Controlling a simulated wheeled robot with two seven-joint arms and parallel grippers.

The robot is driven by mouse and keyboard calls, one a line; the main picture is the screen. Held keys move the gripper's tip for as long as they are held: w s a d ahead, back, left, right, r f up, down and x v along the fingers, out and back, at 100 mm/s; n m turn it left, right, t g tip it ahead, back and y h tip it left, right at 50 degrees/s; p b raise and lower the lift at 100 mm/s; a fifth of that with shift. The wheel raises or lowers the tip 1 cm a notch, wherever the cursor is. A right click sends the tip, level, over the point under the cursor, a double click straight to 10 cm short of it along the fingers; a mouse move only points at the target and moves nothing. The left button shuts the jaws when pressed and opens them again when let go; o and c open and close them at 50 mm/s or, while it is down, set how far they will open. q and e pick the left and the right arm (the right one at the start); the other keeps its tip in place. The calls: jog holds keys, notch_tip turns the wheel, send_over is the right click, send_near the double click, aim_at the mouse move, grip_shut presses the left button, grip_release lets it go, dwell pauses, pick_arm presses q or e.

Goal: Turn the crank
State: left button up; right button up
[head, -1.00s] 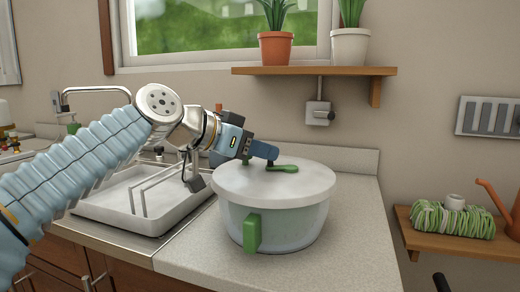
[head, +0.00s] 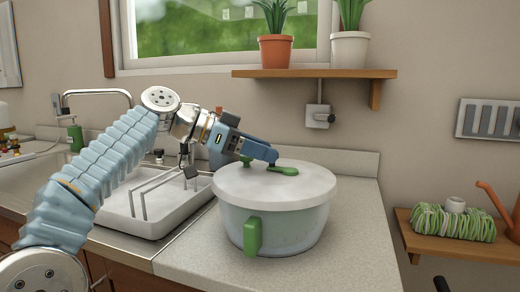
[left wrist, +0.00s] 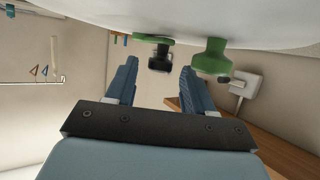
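A bowl (head: 290,228) with a flat white lid (head: 240,185) and a green side handle (head: 252,236) stands on the counter. A green crank (head: 284,171) sits on the lid. My left gripper (head: 274,157) is just above the lid, its fingers beside the crank and partly hiding it. In the left wrist view, which is upside down, the fingers of my left gripper (left wrist: 158,78) are spread apart. A green upright part (left wrist: 213,55) is near the right finger. A dark part (left wrist: 160,59) shows between the fingers, with no clear grip on it. My right gripper is not in view.
A sink (head: 150,210) with a wire rack is left of the bowl. A shelf (head: 315,71) with two potted plants is above, and a wall box (head: 319,116) hangs below it. A lower shelf (head: 470,242) holds green cord at right. The counter right of the bowl is clear.

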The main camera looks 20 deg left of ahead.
pick_arm(q)
jog(key=v, duration=1.3)
jog(key=shift+s+a, duration=0.2)
jog(key=shift+a, duration=0.15)
